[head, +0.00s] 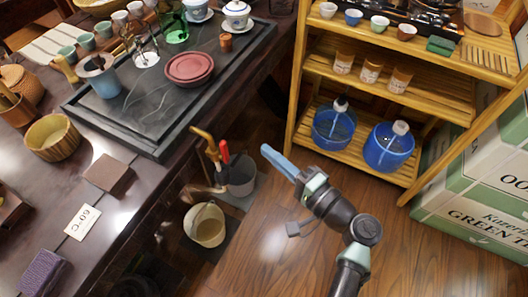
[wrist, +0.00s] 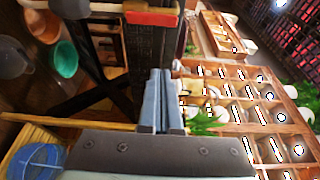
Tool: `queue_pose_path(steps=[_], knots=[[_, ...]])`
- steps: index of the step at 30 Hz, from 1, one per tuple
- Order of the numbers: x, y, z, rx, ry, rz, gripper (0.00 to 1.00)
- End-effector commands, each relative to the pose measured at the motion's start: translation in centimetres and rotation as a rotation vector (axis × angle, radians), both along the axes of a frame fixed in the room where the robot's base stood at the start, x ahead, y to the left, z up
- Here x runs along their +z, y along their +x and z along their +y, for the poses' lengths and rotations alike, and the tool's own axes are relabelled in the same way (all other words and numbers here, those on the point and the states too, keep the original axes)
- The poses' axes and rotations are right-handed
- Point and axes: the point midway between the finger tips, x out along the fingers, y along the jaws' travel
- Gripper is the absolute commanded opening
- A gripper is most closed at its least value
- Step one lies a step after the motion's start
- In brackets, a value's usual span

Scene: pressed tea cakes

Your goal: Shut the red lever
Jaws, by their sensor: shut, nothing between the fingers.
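The red lever (head: 225,152) stands upright by the dark tea table's edge, beside a brass-coloured tap (head: 205,140). In the wrist view a red piece, apparently the lever (wrist: 150,17), lies across the top, beyond my fingertips. My gripper (head: 266,150) is to the right of the lever in the head view, with a visible gap between them. Its blue fingers (wrist: 160,72) are together and hold nothing. The lever's lower mount is hard to make out.
A grey bucket (head: 241,176) and a cream bucket (head: 205,225) stand below the tap. A wooden shelf (head: 440,98) with blue water jugs (head: 388,148) is at the right. The dark tea table (head: 130,200) fills the left. Wooden floor (head: 285,250) is open between them.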

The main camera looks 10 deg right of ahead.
Motion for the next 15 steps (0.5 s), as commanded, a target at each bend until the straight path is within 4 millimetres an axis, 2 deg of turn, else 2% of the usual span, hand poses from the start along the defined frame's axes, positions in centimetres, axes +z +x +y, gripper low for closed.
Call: queue_pose_path(steps=[11,15], knots=[[0.0,6.7,4.8,0.005,-0.002,-0.002,0.00],[0.0,4.9,5.9,0.001,0.000,0.002,0.00]])
